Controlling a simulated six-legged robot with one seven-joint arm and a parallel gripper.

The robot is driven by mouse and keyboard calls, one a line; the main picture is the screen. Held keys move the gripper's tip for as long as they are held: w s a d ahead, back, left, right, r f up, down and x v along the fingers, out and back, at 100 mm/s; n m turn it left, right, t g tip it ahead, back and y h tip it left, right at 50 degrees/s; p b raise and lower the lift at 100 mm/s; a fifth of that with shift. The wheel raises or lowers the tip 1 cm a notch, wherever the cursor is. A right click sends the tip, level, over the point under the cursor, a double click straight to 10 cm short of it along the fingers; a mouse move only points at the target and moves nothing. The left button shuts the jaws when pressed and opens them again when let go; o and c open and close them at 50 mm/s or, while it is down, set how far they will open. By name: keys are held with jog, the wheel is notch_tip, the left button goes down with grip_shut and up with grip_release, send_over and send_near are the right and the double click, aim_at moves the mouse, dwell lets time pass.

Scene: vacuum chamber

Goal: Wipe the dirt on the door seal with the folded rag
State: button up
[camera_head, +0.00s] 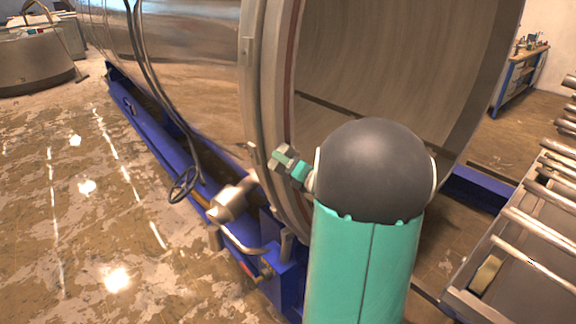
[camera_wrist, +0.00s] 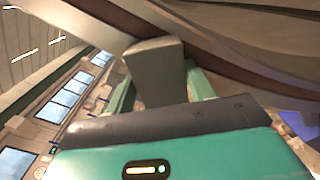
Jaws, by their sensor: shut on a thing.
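The door seal (camera_head: 289,90) is a thin reddish-brown ring on the chamber's round rim in the head view. In the wrist view a dark reddish band, probably the same seal (camera_wrist: 225,55), runs across the upper right. My gripper (camera_wrist: 160,88) is shut on a grey, block-like folded rag (camera_wrist: 156,66), held between its two teal fingers. The rag's top edge appears close to the band; I cannot tell whether they touch. In the head view my gripper (camera_head: 283,160) is at the left side of the rim, partly behind my arm. I cannot make out the dirt.
The chamber's open mouth (camera_head: 390,70) is behind my arm. A blue support frame (camera_head: 150,115) with a handwheel (camera_head: 184,185) runs along the left. A metal rack with rollers (camera_head: 530,225) stands at the right, and a workbench (camera_head: 520,75) behind it. The left floor is mostly clear.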

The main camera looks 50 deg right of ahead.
jog(key=shift+s+d+r, duration=0.1)
jog(key=shift+s+d, duration=0.1)
jog(key=shift+d, duration=1.75)
jog(key=s, duration=0.6)
jog(key=shift+a, duration=0.35)
jog(key=shift+s, duration=0.1)
jog(key=s, duration=0.2)
jog(key=shift+s+a, duration=0.15)
jog(key=shift+s, duration=0.25)
